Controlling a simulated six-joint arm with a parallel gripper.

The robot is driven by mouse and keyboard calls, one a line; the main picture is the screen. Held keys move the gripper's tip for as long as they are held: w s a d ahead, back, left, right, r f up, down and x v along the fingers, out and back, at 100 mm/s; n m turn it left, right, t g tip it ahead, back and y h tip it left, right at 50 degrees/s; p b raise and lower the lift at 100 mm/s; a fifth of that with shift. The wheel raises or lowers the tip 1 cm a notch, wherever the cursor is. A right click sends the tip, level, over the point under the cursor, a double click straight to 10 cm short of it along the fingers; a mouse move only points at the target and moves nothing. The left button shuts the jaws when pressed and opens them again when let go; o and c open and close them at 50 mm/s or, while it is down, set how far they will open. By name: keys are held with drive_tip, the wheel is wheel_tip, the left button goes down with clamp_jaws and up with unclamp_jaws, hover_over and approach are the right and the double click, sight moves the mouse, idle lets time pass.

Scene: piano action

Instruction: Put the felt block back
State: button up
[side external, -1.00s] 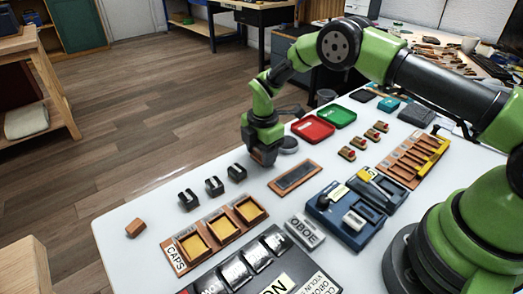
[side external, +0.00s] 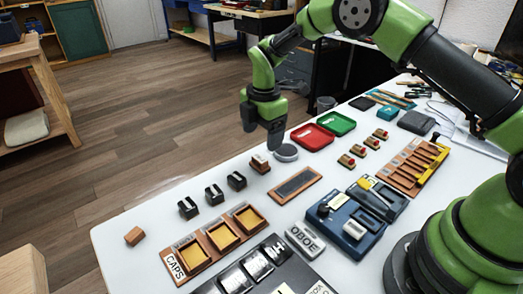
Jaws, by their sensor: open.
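A small brown block with a pale top (side external: 260,162), which may be the felt block, sits on the white table near its far edge. My gripper (side external: 262,136) is open, pointing down, above this block and apart from it. Nothing shows between its fingers. A plain brown block (side external: 134,236) lies alone at the table's left end; I cannot tell whether it is felt. A wooden tray with a dark flat inset (side external: 296,185) lies to the right of the pale-topped block.
Several dark notched blocks (side external: 213,194) stand left of the pale-topped block. The CAPS tray (side external: 176,265) is in front of them. A grey round disc (side external: 286,152), a red tray (side external: 312,137) and a green tray (side external: 336,123) lie close to the gripper's right. The table's left end is mostly free.

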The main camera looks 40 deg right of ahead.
drive_tip(key=shift+r, duration=2.2)
wheel_tip(320, 180, up, 8)
drive_tip(key=m+t, duration=0.1)
drive_tip(key=m, duration=0.3)
hover_over(263, 159)
drive_tip(key=s, duration=0.3)
drive_tip(key=s+r+m+t+y, duration=0.1)
drive_tip(key=s+r+m+t, duration=0.1)
drive_tip(key=s+r+m, duration=0.6)
drive_tip(key=s+r+m+t+y, duration=0.1)
drive_tip(key=s+r+m+t, duration=0.1)
drive_tip(key=s+m, duration=0.8)
drive_tip(key=shift+s+t, duration=0.9)
drive_tip(key=shift+s, duration=2.3)
